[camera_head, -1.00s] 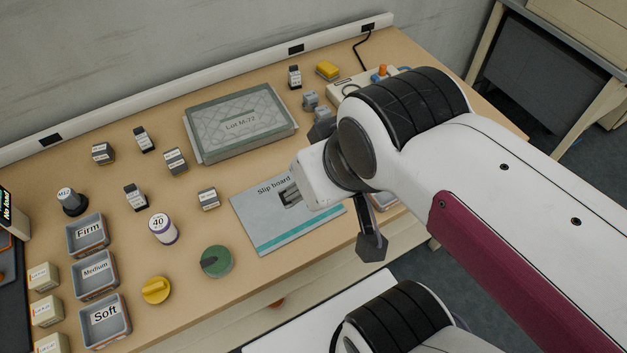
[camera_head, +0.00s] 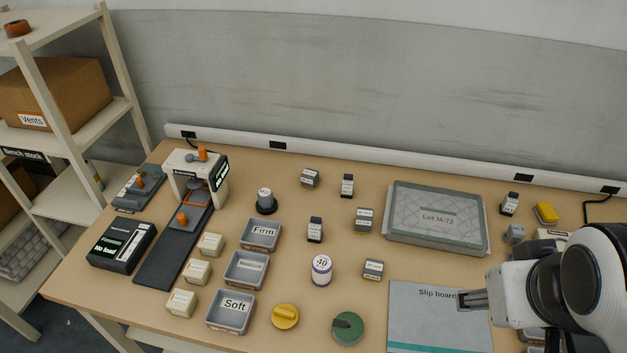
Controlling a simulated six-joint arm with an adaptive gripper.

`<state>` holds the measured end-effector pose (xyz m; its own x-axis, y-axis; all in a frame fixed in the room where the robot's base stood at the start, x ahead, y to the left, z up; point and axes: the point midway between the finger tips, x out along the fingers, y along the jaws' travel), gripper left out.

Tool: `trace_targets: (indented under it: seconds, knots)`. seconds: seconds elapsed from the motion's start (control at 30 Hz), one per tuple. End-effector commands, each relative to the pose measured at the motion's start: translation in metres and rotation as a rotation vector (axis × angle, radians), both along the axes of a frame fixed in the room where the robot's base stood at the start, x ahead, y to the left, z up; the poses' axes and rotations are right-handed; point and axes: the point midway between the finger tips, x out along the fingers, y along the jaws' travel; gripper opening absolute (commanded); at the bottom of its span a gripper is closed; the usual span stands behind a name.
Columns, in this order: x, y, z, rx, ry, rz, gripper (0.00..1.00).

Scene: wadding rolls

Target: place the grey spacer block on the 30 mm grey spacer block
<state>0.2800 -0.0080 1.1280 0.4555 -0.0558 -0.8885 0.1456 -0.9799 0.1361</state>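Several small grey blocks with white labels stand apart on the bench: one at the back left (camera_head: 310,178), an upright one (camera_head: 347,186), one in the middle (camera_head: 364,218), another upright one (camera_head: 315,230), one nearer the front (camera_head: 373,268) and an upright one at the far right (camera_head: 509,204). Their labels are too small to read, so I cannot tell which is the 30 mm one.
The slip board (camera_head: 425,325) lies at the front right, the Lot M-72 tray (camera_head: 488,246) behind it. Firm, Medium and Soft trays (camera_head: 247,270), a purple-banded roll (camera_head: 321,268), and yellow (camera_head: 285,316) and green (camera_head: 348,328) round pieces stand left. A press (camera_head: 187,165) is at far left.

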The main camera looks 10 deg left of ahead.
Motion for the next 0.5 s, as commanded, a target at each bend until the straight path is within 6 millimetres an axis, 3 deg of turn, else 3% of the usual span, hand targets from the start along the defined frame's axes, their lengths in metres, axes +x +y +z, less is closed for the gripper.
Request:
trace_targets:
  seconds: [0.5]
  knots:
    - [0.099,0.002,0.017,-0.306,0.054,0.344,0.50]
